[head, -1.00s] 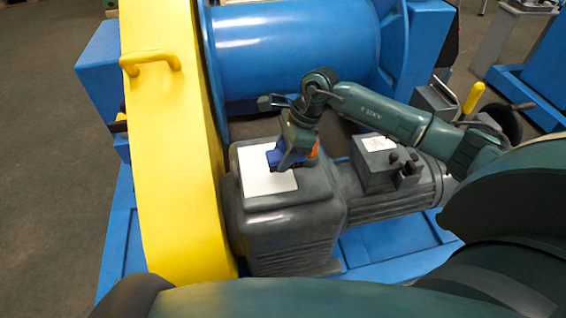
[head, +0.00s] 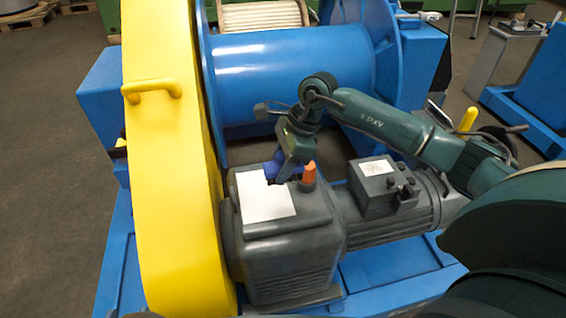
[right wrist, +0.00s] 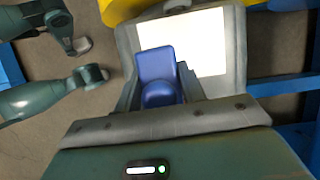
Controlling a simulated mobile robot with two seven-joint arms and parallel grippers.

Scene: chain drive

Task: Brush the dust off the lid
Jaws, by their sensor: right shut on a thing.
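The lid (head: 268,229) is the grey top of the gearbox housing, with a flat white patch (head: 264,199) on it. The white patch also shows in the right wrist view (right wrist: 200,40). I cannot tell whether the white is dust. My right gripper (head: 288,172) comes in from the right and is shut on a blue brush (head: 271,170). The brush is at the far right part of the white patch; its bristles are hidden, so I cannot tell if it touches. In the right wrist view the blue brush (right wrist: 158,78) covers the patch's left part. My left gripper is not in view.
An orange cap (head: 309,175) stands right beside the gripper on the housing. A tall yellow guard (head: 165,170) with a handle borders the lid on the left. A blue drum (head: 290,70) lies behind, and a grey motor (head: 390,208) to the right.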

